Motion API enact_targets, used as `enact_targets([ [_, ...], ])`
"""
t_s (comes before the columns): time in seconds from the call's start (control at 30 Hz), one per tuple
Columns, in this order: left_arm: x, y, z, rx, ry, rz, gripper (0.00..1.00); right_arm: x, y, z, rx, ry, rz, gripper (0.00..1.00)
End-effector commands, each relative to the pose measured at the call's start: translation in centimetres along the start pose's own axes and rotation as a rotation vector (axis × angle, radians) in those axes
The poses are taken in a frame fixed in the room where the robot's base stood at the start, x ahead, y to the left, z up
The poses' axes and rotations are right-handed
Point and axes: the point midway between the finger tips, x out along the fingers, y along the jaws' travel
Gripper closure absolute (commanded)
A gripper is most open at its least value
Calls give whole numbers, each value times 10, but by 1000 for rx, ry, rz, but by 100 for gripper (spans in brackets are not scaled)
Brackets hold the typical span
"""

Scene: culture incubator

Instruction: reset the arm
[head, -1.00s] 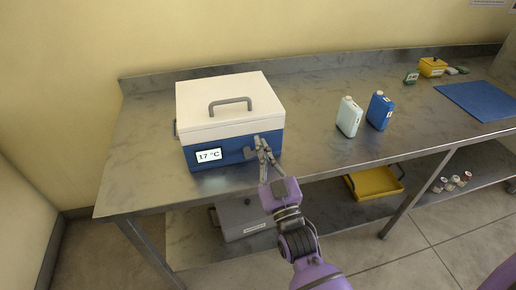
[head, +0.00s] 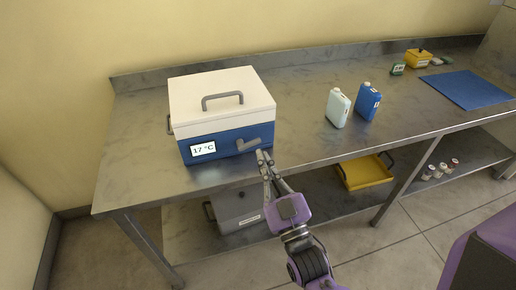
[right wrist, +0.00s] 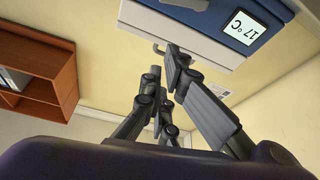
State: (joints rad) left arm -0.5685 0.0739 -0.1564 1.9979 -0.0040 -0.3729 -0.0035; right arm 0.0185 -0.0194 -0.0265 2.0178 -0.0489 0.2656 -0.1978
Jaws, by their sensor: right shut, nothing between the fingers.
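My right gripper (head: 264,158) is in front of the lower right part of the incubator, below its grey latch handle (head: 248,145). Its fingers are shut and empty, and they look apart from the latch. The culture incubator (head: 222,100) is a blue box with a closed white lid and a grey top handle (head: 222,98). Its display (head: 203,149) reads 17 °C. My left gripper is not in view.
The steel bench (head: 300,150) carries a pale bottle (head: 338,108), a blue bottle (head: 368,102), a yellow box (head: 418,59) and a blue mat (head: 466,88). On the lower shelf are a grey bin (head: 236,212), a yellow tray (head: 366,172) and several small jars.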

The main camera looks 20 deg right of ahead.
Motion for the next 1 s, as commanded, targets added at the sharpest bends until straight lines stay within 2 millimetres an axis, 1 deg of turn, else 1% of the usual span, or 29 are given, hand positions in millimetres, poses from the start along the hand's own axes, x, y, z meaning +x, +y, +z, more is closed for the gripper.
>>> enact_targets([
  [0.03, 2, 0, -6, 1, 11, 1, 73, -4, 0, 1, 0, -1, 0, 100],
  [0.1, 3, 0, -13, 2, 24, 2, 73, -7, 0, 0, 0, 0, 0, 100],
  [0.2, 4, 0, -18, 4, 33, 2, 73, -8, 0, -1, 0, 1, 0, 100],
  [0.37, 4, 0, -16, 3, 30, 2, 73, -8, 0, -1, 0, 2, 0, 100],
  [0.63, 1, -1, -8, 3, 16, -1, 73, -7, 0, -1, 2, 1, 0, 100],
  [0.7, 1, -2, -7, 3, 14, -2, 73, -8, -1, 4, 15, -21, -4, 100],
  [0.77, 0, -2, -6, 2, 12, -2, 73, -8, -4, 18, 37, -74, -14, 100],
  [0.83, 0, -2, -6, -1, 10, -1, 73, -17, -14, 46, 78, -188, -42, 100],
  [0.87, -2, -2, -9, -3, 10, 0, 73, -27, -18, 60, 93, -253, -55, 100],
  [0.9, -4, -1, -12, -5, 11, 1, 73, -45, -22, 78, 111, -344, -72, 100],
  [0.97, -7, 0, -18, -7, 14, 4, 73, -79, -27, 103, 138, -485, -93, 100],
  [1.0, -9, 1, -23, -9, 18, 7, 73, -106, -29, 118, 153, -577, -104, 100],
])
